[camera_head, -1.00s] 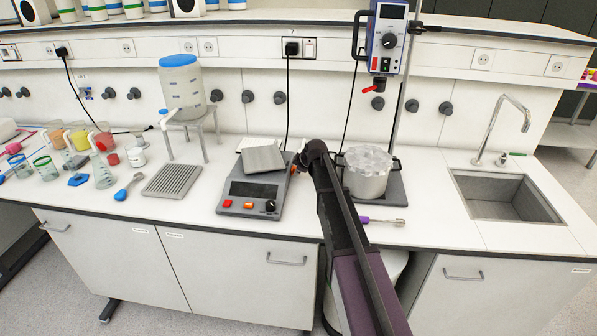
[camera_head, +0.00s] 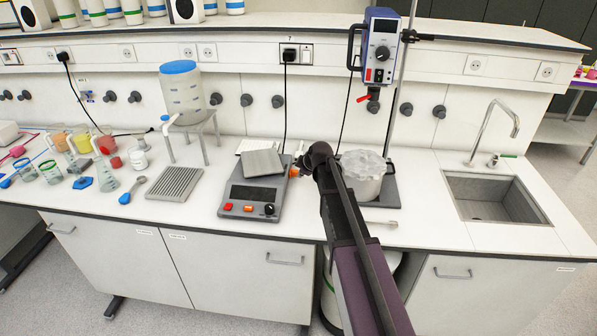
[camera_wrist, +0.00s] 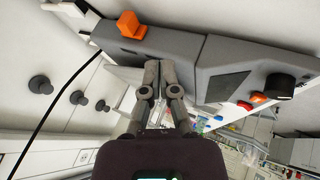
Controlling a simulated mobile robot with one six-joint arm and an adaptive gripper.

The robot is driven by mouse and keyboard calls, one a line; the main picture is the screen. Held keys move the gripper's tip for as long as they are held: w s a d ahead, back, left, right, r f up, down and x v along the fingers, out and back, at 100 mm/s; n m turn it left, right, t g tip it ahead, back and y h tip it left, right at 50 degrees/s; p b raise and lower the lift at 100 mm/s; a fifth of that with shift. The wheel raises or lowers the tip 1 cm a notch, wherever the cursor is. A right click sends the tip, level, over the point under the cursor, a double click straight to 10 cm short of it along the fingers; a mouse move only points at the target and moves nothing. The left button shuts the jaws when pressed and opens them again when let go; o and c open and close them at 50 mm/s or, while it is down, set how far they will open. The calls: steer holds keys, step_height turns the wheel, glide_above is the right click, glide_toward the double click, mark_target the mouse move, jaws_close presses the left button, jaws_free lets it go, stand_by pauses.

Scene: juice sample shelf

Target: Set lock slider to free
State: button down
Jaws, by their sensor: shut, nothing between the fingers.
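The grey balance (camera_head: 236,193) stands on the bench with a dark screen, buttons and a black knob on its front. In the wrist view its grey body (camera_wrist: 185,45) spans the top of the picture. An orange block (camera_wrist: 130,24) juts from its side, probably the lock slider; in the head view a bit of orange (camera_head: 294,172) shows at the balance's right edge. No marking for its position is readable. My gripper (camera_wrist: 158,68) is shut and empty, close to the balance body, with the orange block ahead and left of the fingertips. My arm hides the fingers in the head view.
A black cable (camera_head: 287,110) hangs behind the balance. A ribbed grey tray (camera_head: 174,184) lies to its left. The sink (camera_head: 492,198) is at the right.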

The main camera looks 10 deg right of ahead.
steer(key=shift+p+v, duration=0.8)
steer(key=shift+v, duration=0.55)
steer(key=s+a+f+m+g+h, duration=0.1)
steer(key=s+m, duration=0.5)
steer(key=s, duration=0.9)
steer(key=s+a+f+m+g+h, duration=0.1)
steer(key=s+m+g, duration=0.5)
steer(key=s, duration=1)
steer(key=shift+s+f+m+h, duration=0.3)
steer(key=shift+f+m, duration=0.3)
steer(key=shift+f, duration=0.25)
